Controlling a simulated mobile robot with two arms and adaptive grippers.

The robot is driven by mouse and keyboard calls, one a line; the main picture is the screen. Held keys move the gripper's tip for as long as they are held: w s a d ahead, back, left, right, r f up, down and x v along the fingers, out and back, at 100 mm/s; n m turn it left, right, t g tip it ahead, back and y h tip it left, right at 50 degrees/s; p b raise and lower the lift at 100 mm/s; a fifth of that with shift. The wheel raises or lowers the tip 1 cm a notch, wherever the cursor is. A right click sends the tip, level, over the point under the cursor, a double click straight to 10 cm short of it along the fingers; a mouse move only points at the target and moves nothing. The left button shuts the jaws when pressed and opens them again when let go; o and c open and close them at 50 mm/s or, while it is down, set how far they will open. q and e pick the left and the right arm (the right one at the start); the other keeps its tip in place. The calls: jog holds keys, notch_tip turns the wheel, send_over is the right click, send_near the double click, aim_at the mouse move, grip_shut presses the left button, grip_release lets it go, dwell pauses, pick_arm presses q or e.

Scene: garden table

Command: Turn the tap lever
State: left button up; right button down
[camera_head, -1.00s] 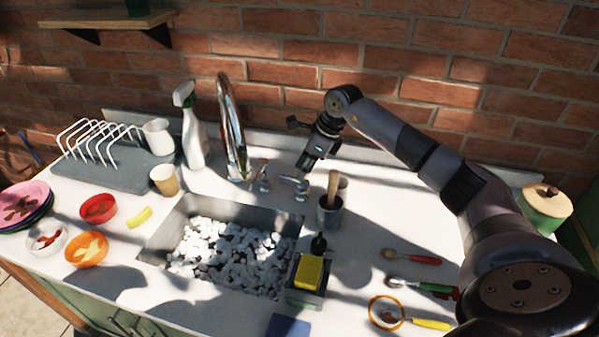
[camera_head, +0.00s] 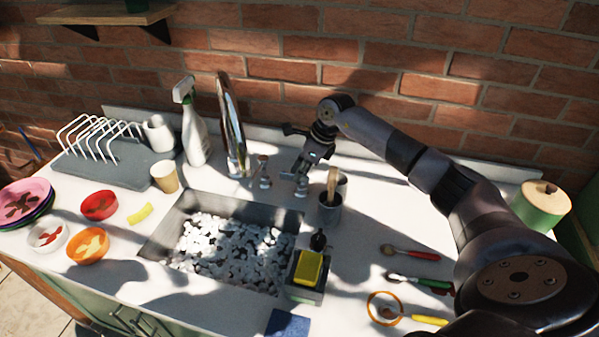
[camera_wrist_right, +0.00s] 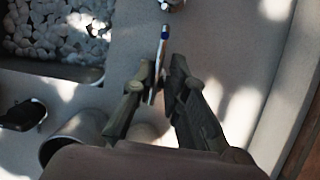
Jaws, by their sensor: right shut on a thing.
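The chrome tap spout (camera_head: 232,125) rises behind the sink (camera_head: 165,228). Two small tap valves stand at its right: a left one (camera_head: 263,172) and a right one (camera_head: 301,190). My right gripper (camera_head: 298,170) reaches down over the right valve. In the right wrist view, the thin metal lever (camera_wrist_right: 162,45) with a blue band lies between the two fingers of the right gripper (camera_wrist_right: 160,72), which are shut on it. The lever is mostly hidden by the gripper in the head view. My left gripper is in neither view.
A metal pot (camera_head: 330,212) with a wooden handle stands close to the right of the gripper. A soap holder with a yellow sponge (camera_head: 308,268) is nearer the front. A spray bottle (camera_head: 194,135) stands left of the spout. The brick wall is behind.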

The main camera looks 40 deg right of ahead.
jog(key=shift+s+a, duration=0.2)
jog(key=shift+a, duration=0.05)
jog(key=shift+f, duration=0.15)
jog(key=shift+f+n+b, duration=0.1)
jog(key=shift+n+b, duration=0.3)
jog(key=shift+b, duration=0.15)
jog(key=n+b, duration=0.1)
jog(key=b, duration=0.1)
jog(key=n+g+y+b, duration=0.1)
jog(key=n+b, duration=0.1)
jog(key=shift+f+n+g, duration=0.15)
jog(key=shift+n+g, duration=0.15)
jog(key=shift+s+n+g+b, duration=0.15)
jog(key=shift+n+g+b, duration=0.35)
jog(key=shift+n+b, duration=0.6)
jog(key=shift+s+n+g+b, duration=0.15)
jog(key=shift+n+g+b, duration=0.4)
jog(key=shift+n, duration=1.05)
